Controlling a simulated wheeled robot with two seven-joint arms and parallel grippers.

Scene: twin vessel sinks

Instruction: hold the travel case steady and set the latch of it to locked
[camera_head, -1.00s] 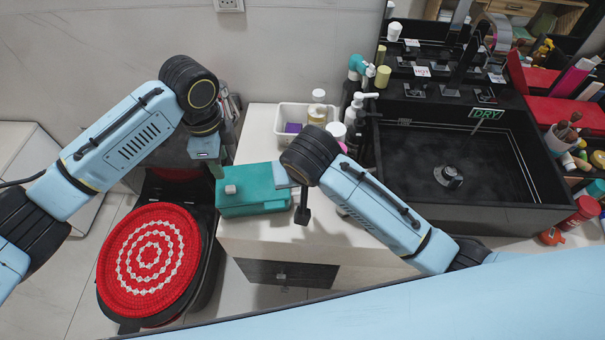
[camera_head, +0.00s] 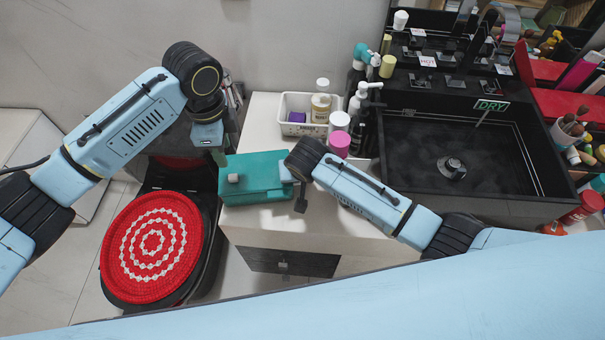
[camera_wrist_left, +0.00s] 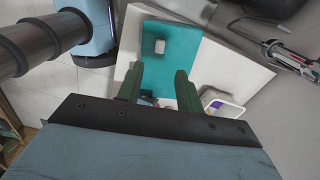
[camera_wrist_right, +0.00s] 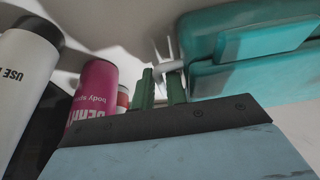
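The teal travel case (camera_head: 262,172) lies on the white counter at the left. A small pale knob (camera_head: 233,178) is on its face; it also shows in the left wrist view (camera_wrist_left: 160,46). I cannot tell whether this knob is the latch, or how it is set. My left gripper (camera_wrist_left: 158,85) is open at the case's left end, fingers apart over its teal surface; contact is unclear. My right gripper (camera_wrist_right: 161,88) is slightly open at the case's right end. A pale pronged part (camera_wrist_right: 168,62) is just beyond its fingertips, beside the case (camera_wrist_right: 245,50).
A white bin (camera_head: 296,125) with bottles stands behind the case. A pink-and-white jar (camera_head: 340,143) and pump bottles (camera_head: 362,105) are close to my right arm. The black sink (camera_head: 455,150) is further right. A red round cushion (camera_head: 152,248) is at the lower left.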

